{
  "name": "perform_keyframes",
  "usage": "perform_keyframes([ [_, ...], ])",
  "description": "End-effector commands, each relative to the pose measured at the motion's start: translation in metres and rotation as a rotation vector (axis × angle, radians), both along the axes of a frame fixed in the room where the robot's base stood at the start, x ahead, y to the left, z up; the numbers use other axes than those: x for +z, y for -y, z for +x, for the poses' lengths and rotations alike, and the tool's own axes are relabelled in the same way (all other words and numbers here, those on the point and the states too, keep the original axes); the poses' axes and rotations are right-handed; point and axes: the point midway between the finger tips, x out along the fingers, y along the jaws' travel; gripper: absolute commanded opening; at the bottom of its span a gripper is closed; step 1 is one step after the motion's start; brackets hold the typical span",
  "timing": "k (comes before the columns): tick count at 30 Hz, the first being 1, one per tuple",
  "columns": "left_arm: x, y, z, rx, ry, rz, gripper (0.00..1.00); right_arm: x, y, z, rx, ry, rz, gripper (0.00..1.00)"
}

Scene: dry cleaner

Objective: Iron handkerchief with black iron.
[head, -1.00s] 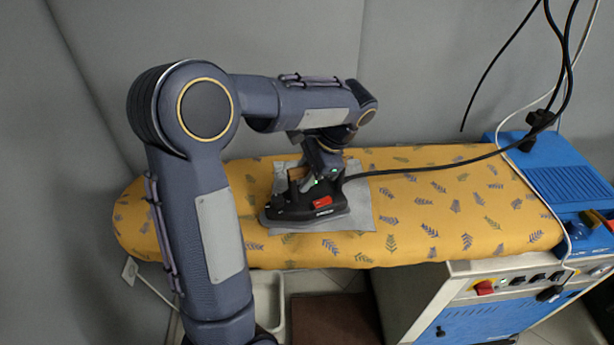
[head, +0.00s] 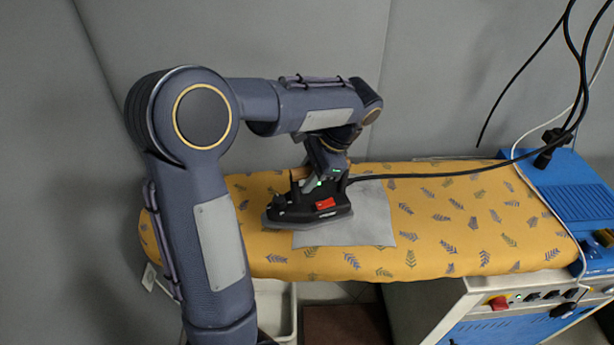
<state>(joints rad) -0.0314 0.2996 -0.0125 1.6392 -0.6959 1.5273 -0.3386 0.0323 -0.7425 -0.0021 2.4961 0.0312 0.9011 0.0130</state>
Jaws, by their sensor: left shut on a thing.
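The black iron (head: 312,207) sits on the yellow patterned ironing board with its tip pointing left. It covers the left part of the grey handkerchief (head: 365,220), and its tip reaches past the cloth's left edge. The handkerchief lies flat, with its right part bare. My left gripper (head: 322,184) is shut on the iron's handle from above. The arm partly hides the fingers and the handle. My right gripper is not in view.
The yellow ironing board (head: 460,225) has free room right of the handkerchief. The iron's black cable (head: 440,175) runs right along the board's back. A blue machine (head: 565,190) stands at the right end. A grey wall is close behind.

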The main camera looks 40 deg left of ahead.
Motion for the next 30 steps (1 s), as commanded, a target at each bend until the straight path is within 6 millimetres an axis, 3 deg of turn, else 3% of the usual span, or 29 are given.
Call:
perform_keyframes([
  [1, 0.013, 0.0, 0.001, 0.0, 0.007, 0.002, 0.0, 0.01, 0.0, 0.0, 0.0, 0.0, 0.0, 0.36],
  [9, 0.034, 0.002, 0.001, 0.001, 0.008, 0.002, 0.0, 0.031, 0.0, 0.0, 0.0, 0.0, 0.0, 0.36],
  [23, 0.035, 0.002, 0.002, 0.007, 0.007, 0.001, 0.0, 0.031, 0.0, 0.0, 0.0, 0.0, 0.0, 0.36],
  [30, 0.032, 0.001, 0.003, 0.159, 0.005, 0.001, 0.0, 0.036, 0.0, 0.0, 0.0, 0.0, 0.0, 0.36],
])
